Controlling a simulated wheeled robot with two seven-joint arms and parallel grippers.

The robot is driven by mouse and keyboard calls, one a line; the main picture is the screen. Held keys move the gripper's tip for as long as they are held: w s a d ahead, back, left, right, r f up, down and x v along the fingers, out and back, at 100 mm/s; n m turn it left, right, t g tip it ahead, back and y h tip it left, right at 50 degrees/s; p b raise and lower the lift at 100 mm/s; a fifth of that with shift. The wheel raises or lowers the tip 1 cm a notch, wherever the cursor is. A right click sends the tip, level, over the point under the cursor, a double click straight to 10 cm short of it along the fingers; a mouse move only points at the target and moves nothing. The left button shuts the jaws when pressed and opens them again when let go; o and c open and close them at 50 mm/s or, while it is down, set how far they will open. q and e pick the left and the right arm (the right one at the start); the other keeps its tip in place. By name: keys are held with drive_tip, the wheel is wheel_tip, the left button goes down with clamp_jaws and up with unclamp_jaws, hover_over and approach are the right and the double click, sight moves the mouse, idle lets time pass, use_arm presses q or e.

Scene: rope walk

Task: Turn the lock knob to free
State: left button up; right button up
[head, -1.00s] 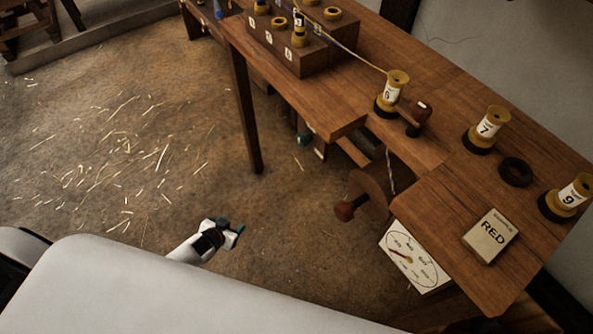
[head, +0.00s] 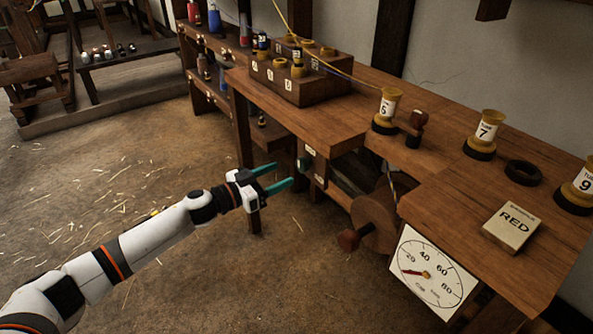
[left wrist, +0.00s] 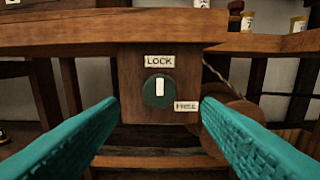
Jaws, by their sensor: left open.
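The lock knob (left wrist: 160,91) is a round dark green knob with a white bar on a wooden post under the bench. The bar stands upright, toward the LOCK label (left wrist: 159,62) above it. The FREE label (left wrist: 186,106) is at the knob's lower right. In the head view the knob (head: 303,163) shows small on the post. My left gripper (head: 284,174) has teal fingers, open and empty, pointing at the knob from a short distance. In the left wrist view the knob appears between the open fingers, apart from them. My right gripper is not in view.
The bench top (head: 420,160) overhangs the knob. A wooden wheel with a crank (head: 375,222) and a white dial (head: 432,273) are to the right of the knob. The floor at left is open.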

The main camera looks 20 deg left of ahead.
sight(299, 166)
use_arm(q)
drive_tip(key=x, duration=0.5)
drive_tip(key=shift+b, duration=0.3)
drive_tip(key=shift+x, duration=0.8)
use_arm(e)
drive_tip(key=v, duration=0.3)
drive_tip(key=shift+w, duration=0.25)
use_arm(q)
drive_tip(key=c, duration=1)
